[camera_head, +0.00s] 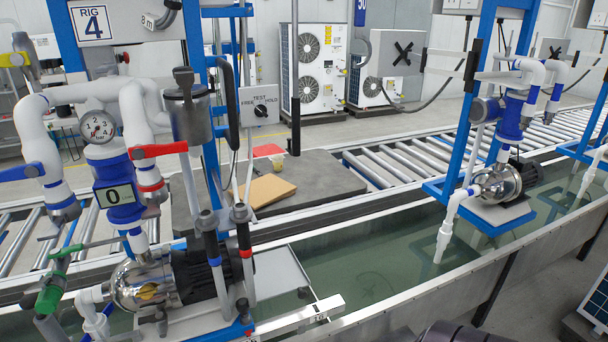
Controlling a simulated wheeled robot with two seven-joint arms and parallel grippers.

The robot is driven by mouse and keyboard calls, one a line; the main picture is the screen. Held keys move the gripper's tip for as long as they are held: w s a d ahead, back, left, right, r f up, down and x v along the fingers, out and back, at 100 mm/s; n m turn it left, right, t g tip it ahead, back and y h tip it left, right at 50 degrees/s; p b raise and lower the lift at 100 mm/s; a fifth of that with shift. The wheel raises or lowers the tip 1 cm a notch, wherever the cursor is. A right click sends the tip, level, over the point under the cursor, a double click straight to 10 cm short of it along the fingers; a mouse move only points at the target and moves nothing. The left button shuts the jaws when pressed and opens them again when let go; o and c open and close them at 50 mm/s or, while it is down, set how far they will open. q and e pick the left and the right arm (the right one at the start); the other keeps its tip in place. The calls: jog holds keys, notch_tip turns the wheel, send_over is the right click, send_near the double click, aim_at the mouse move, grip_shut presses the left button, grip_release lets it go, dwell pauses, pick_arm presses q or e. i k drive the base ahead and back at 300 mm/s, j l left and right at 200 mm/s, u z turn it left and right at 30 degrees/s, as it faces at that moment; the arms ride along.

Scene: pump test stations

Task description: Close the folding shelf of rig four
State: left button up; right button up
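Rig four stands at the left under its "RIG 4" sign (91,23). It has white pipes, a round gauge (97,127), a display reading 0 (118,195) and a shiny pump (143,284) with a black motor. A flat light-grey panel (283,279) lies level beside the motor, over the water trough. It looks like the folding shelf, folded out. A white bar (315,311) runs along its front edge. The pump and motor hide its left part. Neither of my grippers shows.
A dark grey platform (325,184) behind the trough holds a brown board (268,190) and a red item (267,150). Another pump rig (500,182) stands at the right. The water trough (380,255) between the rigs is open. Roller conveyors (400,160) run behind.

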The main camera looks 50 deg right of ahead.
aim_at(279, 272)
jog(key=k+z, duration=0.15)
jog(key=z, duration=1.25)
